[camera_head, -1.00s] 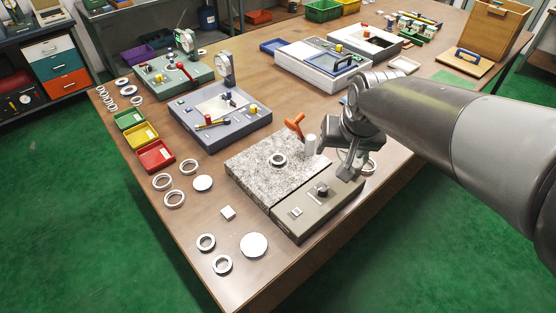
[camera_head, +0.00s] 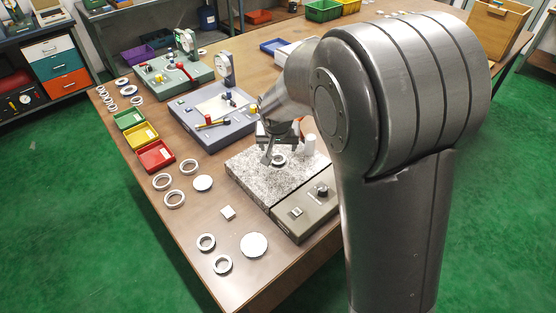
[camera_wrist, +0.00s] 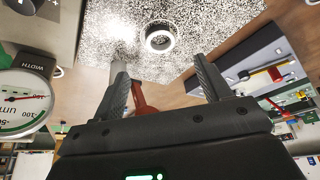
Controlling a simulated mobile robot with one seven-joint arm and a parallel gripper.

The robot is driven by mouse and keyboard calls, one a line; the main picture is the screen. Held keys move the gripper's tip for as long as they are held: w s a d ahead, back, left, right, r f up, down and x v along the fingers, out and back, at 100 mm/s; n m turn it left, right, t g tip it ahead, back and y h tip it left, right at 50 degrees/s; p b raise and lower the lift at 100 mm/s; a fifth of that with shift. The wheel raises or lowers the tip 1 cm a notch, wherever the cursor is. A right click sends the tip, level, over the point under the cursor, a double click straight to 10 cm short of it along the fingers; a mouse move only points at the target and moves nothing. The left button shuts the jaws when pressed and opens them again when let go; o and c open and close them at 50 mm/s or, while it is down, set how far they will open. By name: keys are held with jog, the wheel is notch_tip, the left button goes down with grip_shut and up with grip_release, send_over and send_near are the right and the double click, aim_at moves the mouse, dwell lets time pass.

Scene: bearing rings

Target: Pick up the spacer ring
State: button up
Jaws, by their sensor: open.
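A metal ring (camera_head: 278,160), which I take to be the spacer ring, lies flat on the speckled granite plate (camera_head: 252,180). In the wrist view the ring (camera_wrist: 159,38) sits on the plate beyond the fingertips, above and between them. My gripper (camera_head: 270,157) is over the plate, close to the ring, and partly covers the view of it. In the wrist view my gripper (camera_wrist: 160,68) has its two fingers well apart with no ring between them. An orange-red handled thing (camera_wrist: 140,98) shows between the fingers, farther off.
A grey control box (camera_head: 305,212) adjoins the plate. A light cylinder (camera_head: 309,144) stands at the plate's back. Several loose rings (camera_head: 175,198) and discs (camera_head: 254,245) lie to the left. A blue-grey gauge station (camera_head: 215,122) stands behind.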

aim_at(278, 158)
jog(key=x, duration=0.8)
jog(key=shift+w+a+f, duration=0.1)
jog(key=shift+f, duration=0.3)
jog(key=c, duration=1.2)
jog(key=shift+r, duration=0.2)
jog(key=r, duration=0.4)
jog(key=shift+d+r, duration=0.2)
jog(key=shift+d, duration=0.15)
jog(key=d+r, duration=0.2)
jog(key=d, duration=0.1)
jog(key=s+d+r, duration=0.1)
jog(key=d+r, duration=0.1)
jog(key=d, duration=0.2)
jog(key=s+d+r, duration=0.1)
jog(key=d+r, duration=0.1)
jog(key=d, duration=0.1)
jog(key=shift+s+d+r, duration=0.15)
jog(key=shift+s+d, duration=0.05)
jog(key=shift+d, duration=0.2)
